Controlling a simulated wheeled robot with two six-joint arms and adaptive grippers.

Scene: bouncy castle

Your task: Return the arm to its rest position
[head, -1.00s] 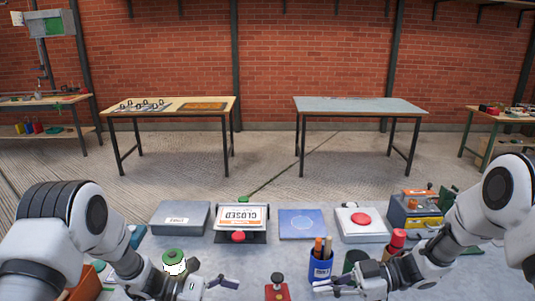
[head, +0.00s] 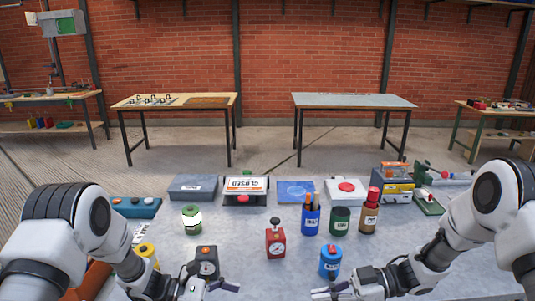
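My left arm enters from the left in the head view, bent at the elbow. Its gripper (head: 215,284) is low at the front edge of the grey table (head: 250,222), with its fingers apart and nothing between them. My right arm enters from the right in a roughly mirrored bend. Its gripper (head: 330,291) is at the bottom, right of centre, also apart-fingered and empty. Both grippers point inward, toward each other, with a gap between them. Parts of both grippers run close to the bottom of the picture.
A black gauge box (head: 207,262) shows right behind my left gripper, and a blue can (head: 330,261) behind my right. A red timer (head: 275,240), pen cup (head: 311,218), green-lidded jar (head: 192,220) and brown bottle (head: 370,212) stand farther back. An orange bin (head: 92,281) is beside my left arm.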

